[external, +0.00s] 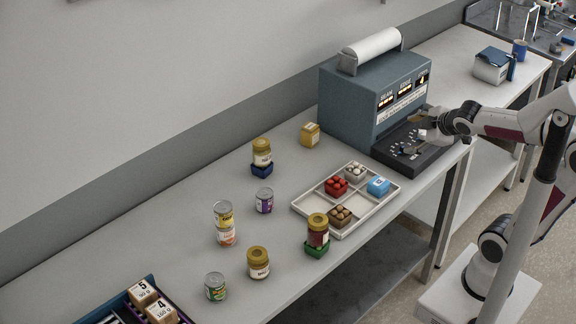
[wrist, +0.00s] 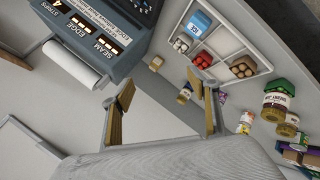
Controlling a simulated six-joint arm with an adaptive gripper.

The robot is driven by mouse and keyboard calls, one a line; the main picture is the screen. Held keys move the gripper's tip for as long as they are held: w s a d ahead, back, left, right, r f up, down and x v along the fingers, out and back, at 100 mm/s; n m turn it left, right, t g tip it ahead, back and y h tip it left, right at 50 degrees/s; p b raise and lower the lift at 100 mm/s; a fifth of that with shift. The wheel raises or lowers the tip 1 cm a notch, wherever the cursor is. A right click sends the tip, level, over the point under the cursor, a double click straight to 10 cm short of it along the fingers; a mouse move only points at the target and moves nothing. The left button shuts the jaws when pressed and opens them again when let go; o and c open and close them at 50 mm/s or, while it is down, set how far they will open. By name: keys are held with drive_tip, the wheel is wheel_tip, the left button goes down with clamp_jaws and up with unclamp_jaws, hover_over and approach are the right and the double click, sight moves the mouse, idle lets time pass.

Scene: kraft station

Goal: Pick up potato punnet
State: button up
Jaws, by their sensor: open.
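The potato punnet (external: 340,216) is a small brown tub of round brown items. It sits in the near compartment of a white divided tray (external: 299,207) on the bench. In the wrist view the potato punnet (wrist: 243,68) lies up and to the right of my gripper (wrist: 160,90), inside the tray (wrist: 258,49). My gripper's two yellowish fingers are spread apart with nothing between them. In the external view my gripper (external: 419,119) is at the right side of the grey-blue machine, well away from the punnet.
The tray also holds a red punnet (external: 336,186), a white punnet (external: 355,171) and a blue box (external: 378,186). The grey-blue machine (external: 350,98) stands behind it. A jar on a green block (external: 317,247) stands close in front. Several cans and jars stand to the left.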

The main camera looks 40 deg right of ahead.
drive_tip(key=w+a+f+n+t+y, duration=0.1)
drive_tip(key=w+a+n+t+y, duration=0.15)
drive_tip(key=w+n, duration=0.85)
drive_tip(key=w+a+f+n+t+y, duration=0.15)
drive_tip(key=w+n+y, duration=0.25)
drive_tip(key=w+n, duration=0.7)
drive_tip(key=a+f+n+g+y, duration=0.6)
drive_tip(key=f+n, duration=0.4)
drive_tip(key=n, duration=0.3)
drive_tip(key=s+f+n+g+y, duration=0.1)
drive_tip(key=s+f+n+g, duration=0.1)
drive_tip(key=s+f+n, duration=0.1)
drive_tip(key=s+a+f+n+g+y, duration=0.1)
drive_tip(key=s+f+n+g, duration=0.1)
drive_tip(key=s+f+n, duration=0.1)
drive_tip(key=s+a+f+n+g+y, duration=0.1)
drive_tip(key=s+f+n+g, duration=0.1)
drive_tip(key=s, duration=0.3)
drive_tip(key=shift+a+f+n+g+y, duration=0.2)
drive_tip(key=shift+f+n+g+y, duration=0.15)
drive_tip(key=shift+f+n, duration=0.45)
drive_tip(key=shift+s, duration=0.15)
